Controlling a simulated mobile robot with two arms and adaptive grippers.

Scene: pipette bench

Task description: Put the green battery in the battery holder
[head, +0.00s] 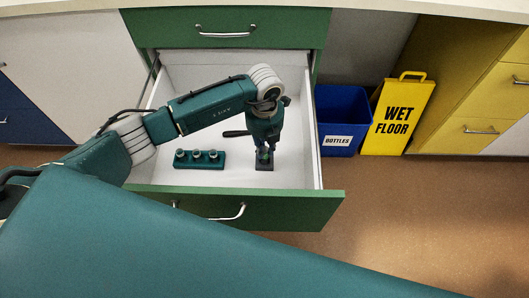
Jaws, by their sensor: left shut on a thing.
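My left gripper (264,150) points straight down inside the open drawer and is shut on a small green thing (264,158), which looks like the green battery. The fingers cover most of it. Directly below is a small dark square base (264,167), which looks like the battery holder. The green thing is upright over it; I cannot tell if it is seated in it. My right gripper is not in view.
The drawer (225,180) has a white floor and a green front. A teal block (199,164) with three round pieces stands left of the gripper. A dark handle-like thing (235,133) lies behind. A blue bin (341,120) and yellow wet-floor sign (398,115) stand outside, right.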

